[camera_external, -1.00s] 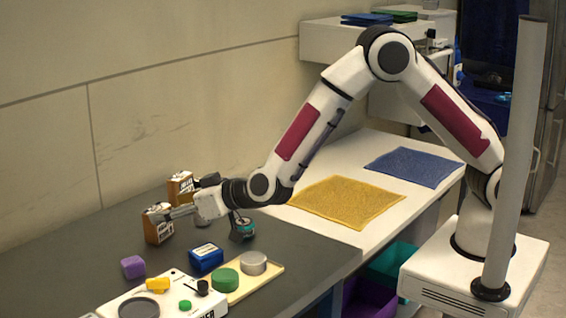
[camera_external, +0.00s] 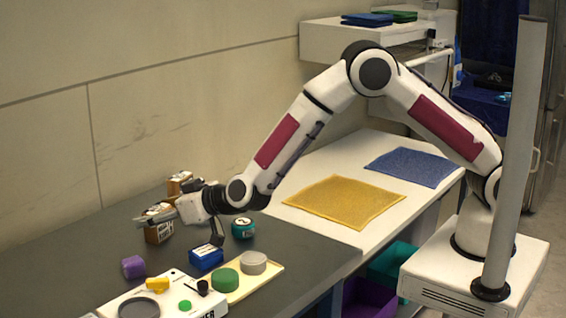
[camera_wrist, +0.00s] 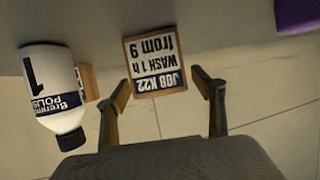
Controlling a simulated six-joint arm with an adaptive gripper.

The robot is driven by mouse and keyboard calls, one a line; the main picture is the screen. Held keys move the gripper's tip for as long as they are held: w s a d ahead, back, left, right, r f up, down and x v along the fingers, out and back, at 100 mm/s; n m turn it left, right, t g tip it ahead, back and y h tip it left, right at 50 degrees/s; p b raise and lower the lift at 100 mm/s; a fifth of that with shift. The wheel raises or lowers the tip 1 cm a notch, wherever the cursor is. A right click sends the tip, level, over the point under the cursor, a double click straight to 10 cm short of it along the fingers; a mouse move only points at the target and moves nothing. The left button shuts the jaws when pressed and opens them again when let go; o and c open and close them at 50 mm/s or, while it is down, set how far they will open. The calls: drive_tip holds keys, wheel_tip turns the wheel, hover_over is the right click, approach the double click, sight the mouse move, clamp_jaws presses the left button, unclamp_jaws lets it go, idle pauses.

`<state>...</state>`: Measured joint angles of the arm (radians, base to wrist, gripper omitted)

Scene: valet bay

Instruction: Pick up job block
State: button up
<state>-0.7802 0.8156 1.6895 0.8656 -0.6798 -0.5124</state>
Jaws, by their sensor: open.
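The job block (camera_wrist: 155,62) is wooden, with a white and dark blue label reading "JOB K22 WASH 1 h from 9", upside down in the wrist view. It stands on the grey worktop in the external view (camera_external: 158,234), partly covered by my fingers. My gripper (camera_wrist: 161,84) is open, its fingers to the left and right of the block's near end in the wrist view. No contact shows, and the remaining gap is hard to judge. In the external view my gripper (camera_external: 153,215) is at the block's upper part. A second, similar block (camera_external: 179,183) stands behind.
A white polish bottle (camera_wrist: 48,90) stands close on the left in the wrist view. A purple object (camera_external: 134,267), blue box (camera_external: 206,256), teal tin (camera_external: 243,228) and cream tray (camera_external: 262,281) stand nearby. The wall is behind the blocks.

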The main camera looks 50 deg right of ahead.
sight(156, 209)
drive_tip(key=c, duration=1.2)
drive_tip(key=shift+c, duration=0.2)
drive_tip(key=shift+r, duration=0.1)
drive_tip(key=shift+r, duration=5)
